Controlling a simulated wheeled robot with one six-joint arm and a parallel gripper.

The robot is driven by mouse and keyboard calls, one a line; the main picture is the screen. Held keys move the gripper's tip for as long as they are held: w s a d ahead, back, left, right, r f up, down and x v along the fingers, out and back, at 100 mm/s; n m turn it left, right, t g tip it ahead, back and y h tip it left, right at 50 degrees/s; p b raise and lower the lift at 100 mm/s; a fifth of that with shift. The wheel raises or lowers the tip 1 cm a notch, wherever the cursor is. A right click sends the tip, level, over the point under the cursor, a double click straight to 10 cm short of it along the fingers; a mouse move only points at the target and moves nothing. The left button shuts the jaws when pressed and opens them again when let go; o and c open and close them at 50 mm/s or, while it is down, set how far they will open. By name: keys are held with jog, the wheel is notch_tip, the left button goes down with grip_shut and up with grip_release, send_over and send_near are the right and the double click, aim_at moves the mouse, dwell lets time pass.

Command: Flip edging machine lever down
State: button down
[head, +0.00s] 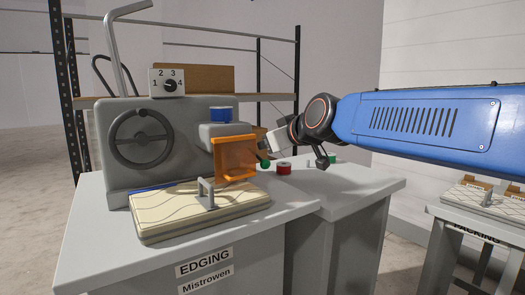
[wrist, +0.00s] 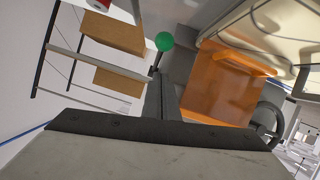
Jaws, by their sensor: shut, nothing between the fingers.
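The edging machine (head: 120,175) is a grey body with a handwheel on a table labelled EDGING. A lever with a green ball knob (head: 265,164) shows low, by the lower right edge of the machine's orange guard (head: 236,158). In the wrist view the green knob (wrist: 165,41) is on a thin dark rod, just beyond my fingers. The rod's base is hidden. My gripper (head: 270,140) is shut and empty, right of the guard and above the knob. In the wrist view its fingers (wrist: 165,92) point towards the rod; contact cannot be told.
A quilted pad (head: 170,222) lies in front of the machine. A red spool (head: 284,169) and a green spool (head: 332,158) stand on the table to the right. A blue cap (head: 220,114) tops the machine's head. A shelf rack (head: 285,95) with boxes is behind.

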jog(key=s+d, duration=0.4)
jog(key=s, duration=0.3)
jog(key=shift+s+d+f, duration=0.15)
jog(key=shift+f, duration=0.1)
